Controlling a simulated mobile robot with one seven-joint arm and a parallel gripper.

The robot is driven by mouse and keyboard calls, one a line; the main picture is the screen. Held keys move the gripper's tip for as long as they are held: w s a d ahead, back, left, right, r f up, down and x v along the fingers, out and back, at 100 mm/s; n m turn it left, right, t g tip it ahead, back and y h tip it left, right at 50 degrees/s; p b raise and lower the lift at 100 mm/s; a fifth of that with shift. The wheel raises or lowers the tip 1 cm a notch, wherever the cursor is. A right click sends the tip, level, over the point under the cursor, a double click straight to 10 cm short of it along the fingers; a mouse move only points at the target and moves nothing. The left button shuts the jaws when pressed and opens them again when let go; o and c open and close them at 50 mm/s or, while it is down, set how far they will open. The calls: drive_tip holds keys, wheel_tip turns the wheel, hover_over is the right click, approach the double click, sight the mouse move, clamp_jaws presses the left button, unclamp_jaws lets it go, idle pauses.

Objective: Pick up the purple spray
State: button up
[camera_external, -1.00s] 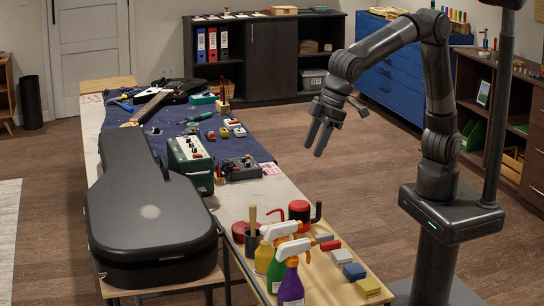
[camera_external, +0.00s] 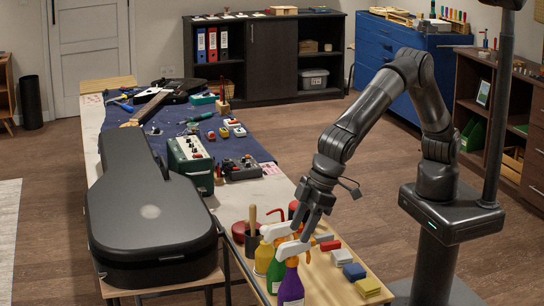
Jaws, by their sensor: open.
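The purple spray (camera_external: 291,287) is a bottle with an orange and white trigger head, upright on the wooden board at the near end of the table. My gripper (camera_external: 298,232) points down just above its head. The fingers are open, and no object shows between them. I cannot tell whether a finger touches the head.
A yellow bottle (camera_external: 263,258) and a dark cup with a wooden handle (camera_external: 252,240) stand behind the sprays. Red, grey, blue and yellow blocks (camera_external: 354,272) lie to the right on the board (camera_external: 322,283). A black guitar case (camera_external: 150,225) lies at left.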

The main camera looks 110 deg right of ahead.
sight(295, 242)
drive_tip(key=x, duration=0.6)
drive_tip(key=shift+d, duration=0.1)
clamp_jaws()
idle(0.3)
